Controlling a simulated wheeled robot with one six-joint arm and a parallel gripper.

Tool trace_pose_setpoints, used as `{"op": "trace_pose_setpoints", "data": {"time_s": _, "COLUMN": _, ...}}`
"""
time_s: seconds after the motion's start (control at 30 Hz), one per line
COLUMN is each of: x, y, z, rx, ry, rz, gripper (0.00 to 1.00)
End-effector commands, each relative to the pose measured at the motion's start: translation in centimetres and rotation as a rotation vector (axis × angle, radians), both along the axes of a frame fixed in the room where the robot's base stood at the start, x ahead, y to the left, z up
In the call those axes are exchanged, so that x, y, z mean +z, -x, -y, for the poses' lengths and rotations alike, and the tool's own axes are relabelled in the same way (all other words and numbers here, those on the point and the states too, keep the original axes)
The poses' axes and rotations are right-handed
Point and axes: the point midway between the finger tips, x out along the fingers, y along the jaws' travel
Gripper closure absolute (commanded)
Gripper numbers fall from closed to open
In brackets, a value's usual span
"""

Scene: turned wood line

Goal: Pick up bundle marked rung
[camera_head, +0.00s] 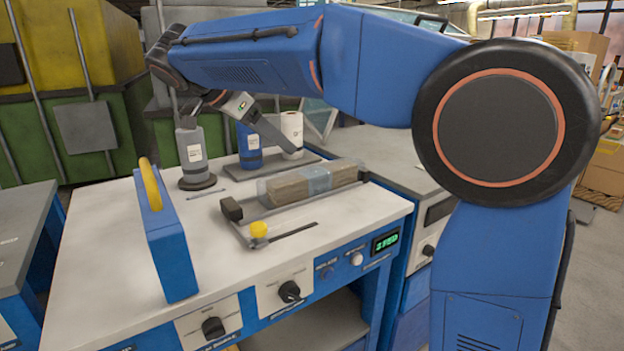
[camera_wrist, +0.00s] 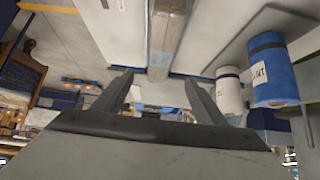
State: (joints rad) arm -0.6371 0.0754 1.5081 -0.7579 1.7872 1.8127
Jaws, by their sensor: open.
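A long, pale brown wooden bundle (camera_head: 312,185) in clear wrap lies in a low grey holder on the white bench; it also shows in the wrist view (camera_wrist: 167,32). I cannot read a mark on it. Behind it, a blue roll (camera_head: 249,148) and a white roll (camera_head: 292,131) stand on a grey board, both with labels too small to read surely; the wrist view shows the blue roll (camera_wrist: 272,72) and white roll (camera_wrist: 228,92). My gripper (camera_wrist: 160,95) is open, with nothing between its fingers. In the head view it is partly hidden near the rolls.
A grey bottle (camera_head: 190,152) stands on a dark round base at the back left. A blue case with a yellow handle (camera_head: 166,240) stands upright at the bench's left. A yellow knob (camera_head: 259,229) is at the holder's front. The front right bench top is clear.

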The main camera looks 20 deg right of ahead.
Motion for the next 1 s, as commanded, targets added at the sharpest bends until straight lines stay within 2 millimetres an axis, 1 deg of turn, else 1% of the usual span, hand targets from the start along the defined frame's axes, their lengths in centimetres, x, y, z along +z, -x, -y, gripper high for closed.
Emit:
{"op": "trace_pose_setpoints", "data": {"time_s": 0.2, "x": -2.7, "y": -0.8, "z": 2.7, "rx": -0.004, "ry": 0.001, "rz": -0.002, "gripper": 0.34}}
{"op": "trace_pose_setpoints", "data": {"time_s": 0.53, "x": -6.7, "y": -2.0, "z": 6.4, "rx": -0.004, "ry": 0.0, "rz": -0.002, "gripper": 0.34}}
{"op": "trace_pose_setpoints", "data": {"time_s": 0.7, "x": -7.8, "y": -2.4, "z": 7.4, "rx": -0.001, "ry": -0.001, "rz": -0.002, "gripper": 0.34}}
{"op": "trace_pose_setpoints", "data": {"time_s": 0.87, "x": -8.3, "y": -2.5, "z": 7.8, "rx": 0.0, "ry": -0.001, "rz": -0.002, "gripper": 0.34}}
{"op": "trace_pose_setpoints", "data": {"time_s": 1.0, "x": -9.1, "y": -2.8, "z": 8.4, "rx": -0.001, "ry": 0.0, "rz": -0.003, "gripper": 0.34}}
